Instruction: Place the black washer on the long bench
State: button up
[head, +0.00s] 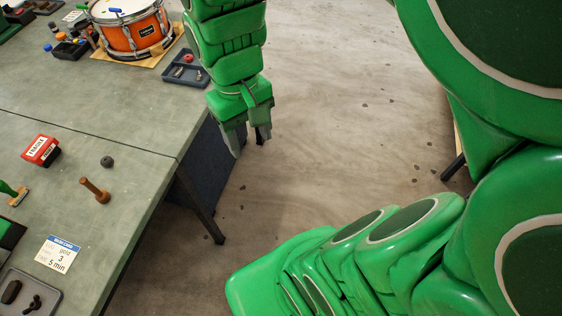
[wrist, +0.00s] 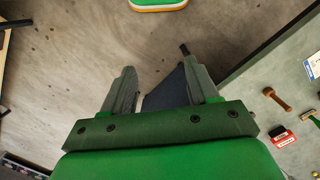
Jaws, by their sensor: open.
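A small dark round piece (head: 107,161), which looks like the black washer, lies on the near part of the grey-green bench top (head: 140,200) in the head view. The bench (wrist: 295,65) shows there at the right. Which bench section is the long one, I cannot tell.
A red box (head: 41,150), a printed card (head: 58,254) and a grey tray (head: 34,297) are on the near section. An orange drum (head: 130,28) and a dark tray (head: 186,70) are on the far section. The bench middle is mostly clear.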

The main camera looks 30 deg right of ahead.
jog(key=s+d+m, duration=0.1)
jog(key=s+d, duration=0.1)
jog(key=s, duration=0.6)
jog(key=shift+f+m, duration=0.3)
jog(key=shift+f, duration=0.1)
jog(key=shift+o, duration=0.8)
jog(key=shift+s+d, duration=0.1)
jog(key=shift+s, duration=0.15)
jog(key=shift+w, duration=0.1)
